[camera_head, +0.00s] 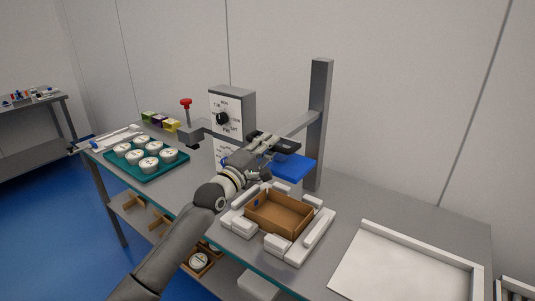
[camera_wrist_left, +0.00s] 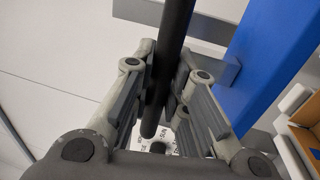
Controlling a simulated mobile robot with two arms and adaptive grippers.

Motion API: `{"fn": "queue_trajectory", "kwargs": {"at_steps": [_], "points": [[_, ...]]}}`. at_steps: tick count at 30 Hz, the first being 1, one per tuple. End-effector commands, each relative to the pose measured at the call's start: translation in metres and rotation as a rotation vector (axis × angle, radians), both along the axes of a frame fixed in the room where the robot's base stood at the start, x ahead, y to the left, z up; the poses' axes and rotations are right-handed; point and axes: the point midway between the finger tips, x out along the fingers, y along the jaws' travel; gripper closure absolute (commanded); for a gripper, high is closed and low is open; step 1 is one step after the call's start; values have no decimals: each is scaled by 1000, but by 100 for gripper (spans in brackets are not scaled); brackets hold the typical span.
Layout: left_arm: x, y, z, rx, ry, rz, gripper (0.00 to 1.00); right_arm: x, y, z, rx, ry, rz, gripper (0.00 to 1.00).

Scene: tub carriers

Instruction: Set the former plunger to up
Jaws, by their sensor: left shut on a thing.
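The former plunger is a blue block (camera_head: 298,170) carried by a grey arm from the grey post (camera_head: 319,125), and it hangs above the brown box (camera_head: 292,219) with a gap. It shows large at the right of the left wrist view (camera_wrist_left: 268,65). My left gripper (camera_head: 282,143) is at the plunger's upper left. It is shut on a black bar (camera_wrist_left: 172,55), which runs between its fingers in the left wrist view. How the bar joins the plunger is hidden by the gripper. My right gripper is not in view.
The brown box sits among white former blocks (camera_head: 310,243). A grey control box with a dial (camera_head: 223,117) stands behind my left arm. A teal tray of white tubs (camera_head: 146,158) and a red knob (camera_head: 186,101) are at left. A white tray (camera_head: 400,268) lies at right.

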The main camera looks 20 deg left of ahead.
Motion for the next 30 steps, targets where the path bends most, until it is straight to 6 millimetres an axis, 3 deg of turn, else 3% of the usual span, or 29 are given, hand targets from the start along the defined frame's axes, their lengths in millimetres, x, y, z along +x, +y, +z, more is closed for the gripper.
{"fn": "queue_trajectory", "kwargs": {"at_steps": [1,9,26,27,30], "points": [[0,0,22,-2,-6,1,100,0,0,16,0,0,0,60],[0,1,57,-1,-5,1,100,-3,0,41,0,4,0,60],[0,1,68,-3,-11,2,100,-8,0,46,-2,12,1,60],[0,1,69,-4,-11,2,84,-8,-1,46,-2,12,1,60],[0,1,69,-4,-12,3,75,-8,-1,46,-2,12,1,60]]}}
